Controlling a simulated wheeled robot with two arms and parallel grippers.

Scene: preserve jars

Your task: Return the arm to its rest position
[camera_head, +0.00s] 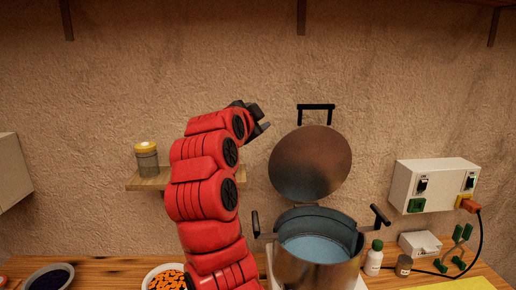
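My red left arm rises from the bottom edge, left of the middle, in the head view. Its black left gripper (265,121) is up in front of the wall, pointing right, above and left of the pot. Its fingers look apart, with nothing seen between them. My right arm and gripper are not in view.
A large pot (318,268) holding water stands right of my arm, its round lid (310,163) raised behind it. A jar (147,160) stands on a small wall shelf (150,184) partly behind my arm. Bowls (50,278) (163,279), bottles (374,259) and a wall box (435,186) are nearby.

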